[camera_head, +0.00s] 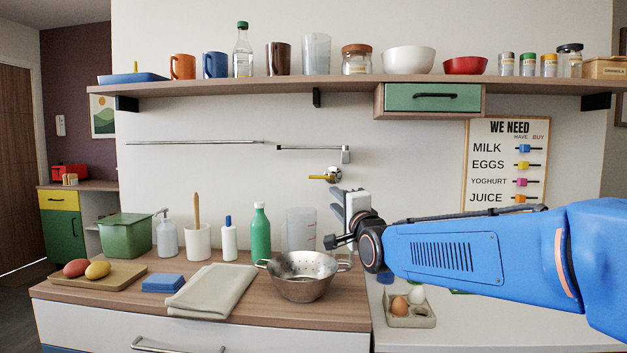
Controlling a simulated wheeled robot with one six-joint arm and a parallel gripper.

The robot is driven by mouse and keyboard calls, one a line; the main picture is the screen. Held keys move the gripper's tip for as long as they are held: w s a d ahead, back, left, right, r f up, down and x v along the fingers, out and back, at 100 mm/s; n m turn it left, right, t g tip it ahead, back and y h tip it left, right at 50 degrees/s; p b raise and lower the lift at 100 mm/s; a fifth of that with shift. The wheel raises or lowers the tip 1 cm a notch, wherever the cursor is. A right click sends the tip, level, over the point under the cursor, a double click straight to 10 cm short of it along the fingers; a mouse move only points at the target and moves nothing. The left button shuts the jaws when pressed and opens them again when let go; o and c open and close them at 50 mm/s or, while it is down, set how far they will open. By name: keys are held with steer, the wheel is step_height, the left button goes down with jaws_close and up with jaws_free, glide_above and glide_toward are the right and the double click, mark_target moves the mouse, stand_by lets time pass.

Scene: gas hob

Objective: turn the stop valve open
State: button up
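The stop valve (332,173) is a small brass fitting on the white wall, below the short metal pipe and bracket. Its yellow lever (317,177) points left, about level. My gripper (338,212) is below the valve in the picture and slightly to its right, with a visible gap between them. Its dark fingers are seen from the side and partly overlap its white and black body, so their opening is unclear. No object shows in them. My blue arm reaches in from the right.
A steel colander (303,285), a clear beaker (300,230) and a green bottle (260,232) stand on the wooden counter (230,318) at lower left. An egg tray (410,320) lies below my arm. A shelf (250,88) with a green drawer (425,97) runs above. The wall around the valve is clear.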

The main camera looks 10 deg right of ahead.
mark_target(316, 177)
steer(key=shift+m, duration=0.3)
steer(key=w+r, duration=0.1)
steer(key=w, duration=0.5)
steer(key=w+a+r, duration=0.1)
steer(key=w, duration=0.4)
steer(key=w+r, duration=0.2)
steer(key=w, duration=0.4)
steer(key=shift+w+a, duration=0.35)
steer(key=shift+c, duration=0.4)
jaws_close()
